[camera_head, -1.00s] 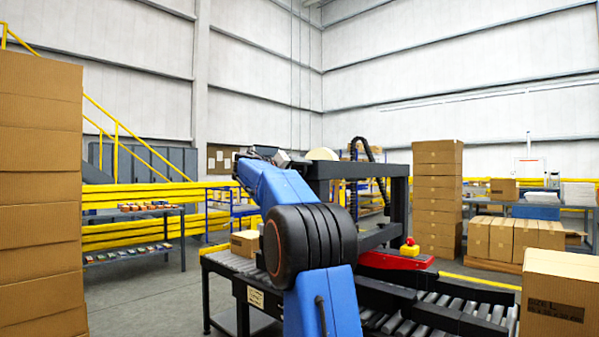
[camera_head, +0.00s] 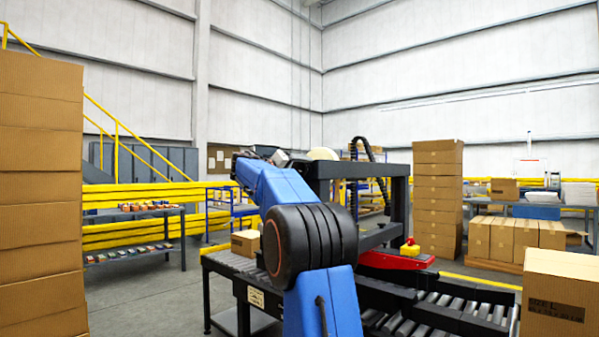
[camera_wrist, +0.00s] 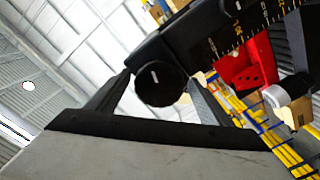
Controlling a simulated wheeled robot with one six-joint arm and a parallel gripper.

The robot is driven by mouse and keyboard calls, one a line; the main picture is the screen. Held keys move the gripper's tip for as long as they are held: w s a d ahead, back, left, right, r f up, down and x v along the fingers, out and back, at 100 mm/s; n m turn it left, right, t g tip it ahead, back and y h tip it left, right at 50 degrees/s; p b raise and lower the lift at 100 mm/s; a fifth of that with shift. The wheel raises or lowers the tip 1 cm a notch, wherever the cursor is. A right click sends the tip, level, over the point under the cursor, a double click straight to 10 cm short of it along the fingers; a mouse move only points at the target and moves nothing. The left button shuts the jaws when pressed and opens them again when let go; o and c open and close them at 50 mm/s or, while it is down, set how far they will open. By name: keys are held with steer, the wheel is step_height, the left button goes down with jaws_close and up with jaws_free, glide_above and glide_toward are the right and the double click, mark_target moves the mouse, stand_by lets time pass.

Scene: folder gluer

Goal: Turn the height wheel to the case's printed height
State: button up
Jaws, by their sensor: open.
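The height wheel (camera_wrist: 160,84) is a black round knob with a short white mark on its face, in the middle of the wrist view. My gripper (camera_wrist: 160,80) is open, with one finger on each side of the wheel; I cannot tell whether either finger touches it. A black beam with a yellow tick scale (camera_wrist: 238,32) runs beside the wheel; its numbers are too small to read. In the head view a carton case (camera_head: 558,300) with a printed size label "L" stands at the lower right; its smaller print is unreadable. My arm hides the wheel there.
The black machine frame (camera_head: 398,215) stands over a roller conveyor (camera_head: 225,263). A red part (camera_head: 395,261) with a yellow-and-red button sits on it. A small carton (camera_head: 244,243) lies on the conveyor behind my arm. Tall carton stacks stand left (camera_head: 40,200) and right (camera_head: 437,195).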

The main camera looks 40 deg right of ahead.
steer(key=s+a, duration=0.1)
steer(key=a, duration=1.5)
steer(key=shift+s+a+r, duration=0.2)
steer(key=shift+s+a, duration=0.1)
steer(key=s+a+f+n+t+y, duration=0.1)
steer(key=s+a+f+n+y, duration=0.1)
steer(key=s+a+f+y, duration=0.4)
steer(key=s+a+f+n+t+y, duration=0.1)
steer(key=s+a+f+n+y, duration=0.2)
steer(key=s+a+f, duration=1.2)
steer(key=s+a+f+n+t+y, duration=0.1)
steer(key=s+a+f+n+y, duration=0.2)
steer(key=s+a+f+y, duration=0.5)
steer(key=s+a+f, duration=0.1)
steer(key=s+f, duration=0.2)
steer(key=f, duration=0.4)
steer(key=s+f, duration=0.4)
steer(key=f, duration=0.3)
steer(key=s+a+f, duration=0.1)
steer(key=s+f, duration=0.2)
steer(key=f, duration=0.4)
steer(key=shift+s+a+y, duration=0.3)
steer(key=shift+a+y, duration=0.05)
steer(key=shift+y, duration=0.05)
steer(key=shift+d, duration=0.1)
